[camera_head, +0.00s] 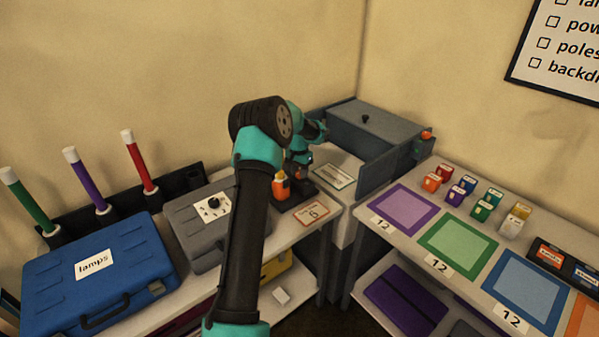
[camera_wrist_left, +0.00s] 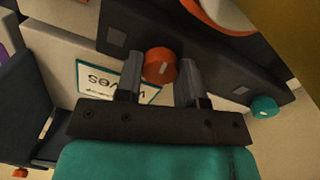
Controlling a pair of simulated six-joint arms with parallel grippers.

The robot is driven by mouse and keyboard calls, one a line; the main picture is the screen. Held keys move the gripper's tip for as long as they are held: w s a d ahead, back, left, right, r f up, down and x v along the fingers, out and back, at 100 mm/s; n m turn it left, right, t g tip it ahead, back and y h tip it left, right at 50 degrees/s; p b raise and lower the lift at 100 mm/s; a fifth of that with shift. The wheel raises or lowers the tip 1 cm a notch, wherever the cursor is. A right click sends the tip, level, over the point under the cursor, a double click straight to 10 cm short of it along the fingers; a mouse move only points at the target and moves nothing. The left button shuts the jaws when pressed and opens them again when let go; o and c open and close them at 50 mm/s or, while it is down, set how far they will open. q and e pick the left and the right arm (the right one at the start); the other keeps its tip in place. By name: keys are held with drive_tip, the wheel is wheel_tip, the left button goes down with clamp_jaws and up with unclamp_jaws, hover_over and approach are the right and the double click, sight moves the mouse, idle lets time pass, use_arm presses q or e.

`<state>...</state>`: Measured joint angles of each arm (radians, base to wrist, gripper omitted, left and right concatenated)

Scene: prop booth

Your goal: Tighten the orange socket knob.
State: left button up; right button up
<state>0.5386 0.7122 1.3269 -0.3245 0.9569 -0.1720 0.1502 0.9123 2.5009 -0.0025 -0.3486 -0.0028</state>
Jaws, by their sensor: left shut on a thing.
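The orange socket knob (camera_wrist_left: 161,65) is round with a pale line on its face and sits at the edge of a dark block (camera_wrist_left: 215,62) in the left wrist view. My left gripper (camera_wrist_left: 158,78) is shut on this knob, one finger on each side. In the head view, my left gripper (camera_head: 302,166) is down at the dark block, and the arm and wrist hide most of the knob. A teal knob (camera_wrist_left: 264,107) sits on the same block, to the right in the wrist view. My right gripper is not in view.
An orange bottle-like object (camera_head: 281,187) stands close to my left gripper. A grey case (camera_head: 190,222) and a blue lamps case (camera_head: 98,270) lie to the left. A grey box with an open door (camera_head: 385,172) stands behind right. A side table (camera_head: 477,217) holds coloured mats and small blocks.

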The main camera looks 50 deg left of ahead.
sight(299, 172)
use_arm(q)
drive_tip(key=o, duration=0.9)
drive_tip(key=shift+r, duration=0.1)
drive_tip(key=r, duration=1.2)
drive_tip(key=shift+a, duration=0.2)
